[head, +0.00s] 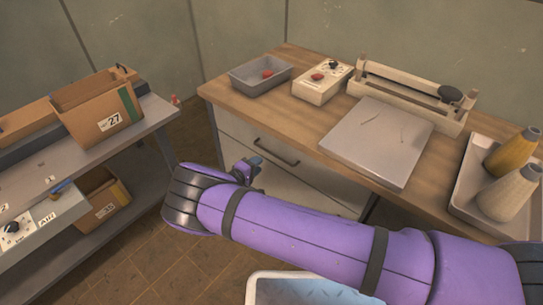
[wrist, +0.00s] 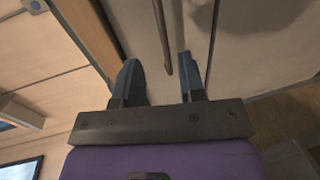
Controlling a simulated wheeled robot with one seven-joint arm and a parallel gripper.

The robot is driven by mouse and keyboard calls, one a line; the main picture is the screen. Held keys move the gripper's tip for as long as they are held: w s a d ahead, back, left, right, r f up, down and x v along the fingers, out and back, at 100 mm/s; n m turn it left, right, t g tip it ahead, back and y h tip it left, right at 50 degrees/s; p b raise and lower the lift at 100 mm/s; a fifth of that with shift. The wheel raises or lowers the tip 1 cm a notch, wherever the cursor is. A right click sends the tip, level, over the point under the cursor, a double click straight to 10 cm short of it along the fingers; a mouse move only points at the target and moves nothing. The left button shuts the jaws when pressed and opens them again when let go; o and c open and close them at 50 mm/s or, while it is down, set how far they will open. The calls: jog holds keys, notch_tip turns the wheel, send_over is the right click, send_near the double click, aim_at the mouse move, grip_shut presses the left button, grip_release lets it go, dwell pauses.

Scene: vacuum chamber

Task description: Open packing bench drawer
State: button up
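The packing bench (head: 228,92) has a wooden top and pale drawer fronts below it. The upper drawer (head: 240,137) looks shut, its front flush under the bench top, with a dark bar handle (head: 277,152). My gripper (head: 257,163) is in front of the drawer, just left of and below the handle in the head view. In the wrist view my gripper (wrist: 158,60) has its two dark fingers apart, and the handle (wrist: 162,38) lies in the gap between them in the picture. I cannot tell whether the fingers touch it.
A grey tray (head: 245,84), control box (head: 311,91), sealer (head: 400,92), flat plate (head: 354,140) and tray with two cones (head: 463,185) stand on the bench. A shelf with cardboard boxes (head: 90,126) is at left. A pale blue bin (head: 290,290) is at the bottom.

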aim_at(273, 154)
jog(key=x, duration=1)
jog(key=shift+w+d+f, duration=0.1)
jog(key=shift+w+d, duration=0.05)
jog(key=shift+w, duration=0.1)
grip_shut()
